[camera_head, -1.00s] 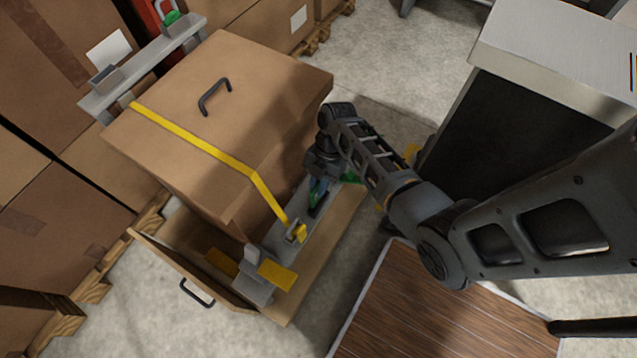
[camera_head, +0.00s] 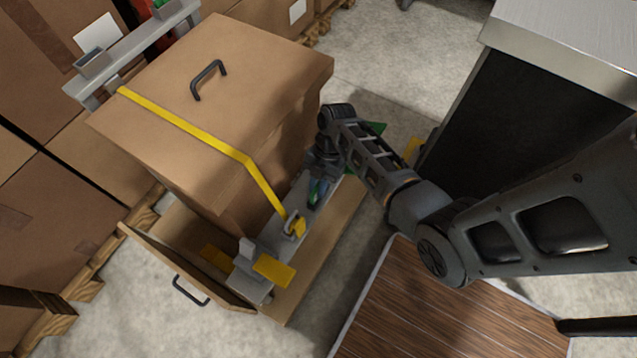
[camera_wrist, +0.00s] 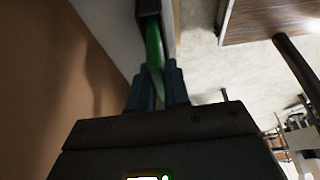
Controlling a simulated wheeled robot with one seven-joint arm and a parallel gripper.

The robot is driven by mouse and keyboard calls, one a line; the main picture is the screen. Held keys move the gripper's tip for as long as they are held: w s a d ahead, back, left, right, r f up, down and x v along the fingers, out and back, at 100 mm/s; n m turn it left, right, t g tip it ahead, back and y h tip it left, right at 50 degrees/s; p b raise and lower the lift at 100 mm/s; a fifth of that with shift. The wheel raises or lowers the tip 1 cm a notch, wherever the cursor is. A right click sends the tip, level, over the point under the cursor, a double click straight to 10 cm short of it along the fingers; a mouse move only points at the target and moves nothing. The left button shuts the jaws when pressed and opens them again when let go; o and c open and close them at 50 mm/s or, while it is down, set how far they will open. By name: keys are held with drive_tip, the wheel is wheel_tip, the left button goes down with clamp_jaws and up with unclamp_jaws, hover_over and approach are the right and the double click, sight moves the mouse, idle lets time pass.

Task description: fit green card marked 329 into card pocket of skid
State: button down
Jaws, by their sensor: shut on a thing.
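In the wrist view my gripper (camera_wrist: 158,90) is shut on a green card (camera_wrist: 154,45), seen nearly edge-on; its number cannot be read. The card's far end reaches a dark, narrow holder (camera_wrist: 147,10) on a grey surface, perhaps the card pocket; how far it sits inside is unclear. In the head view my gripper (camera_head: 318,190) is low at the right side of the strapped brown box, over the grey strip of the skid (camera_head: 325,250). The card there is mostly hidden by my wrist.
The brown box (camera_head: 215,110) has a yellow strap and a black handle. A lowered front flap (camera_head: 180,265) lies below it. A steel-topped cabinet (camera_head: 560,40) and wood-topped surface (camera_head: 450,310) stand right.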

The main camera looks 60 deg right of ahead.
idle(0.4)
drive_tip(key=c, duration=1)
unclamp_jaws()
drive_tip(key=p+v, duration=0.1)
drive_tip(key=v, duration=0.6)
drive_tip(key=shift+d+r, duration=0.2)
drive_tip(key=shift+r, duration=0.15)
drive_tip(key=shift+s, duration=0.1)
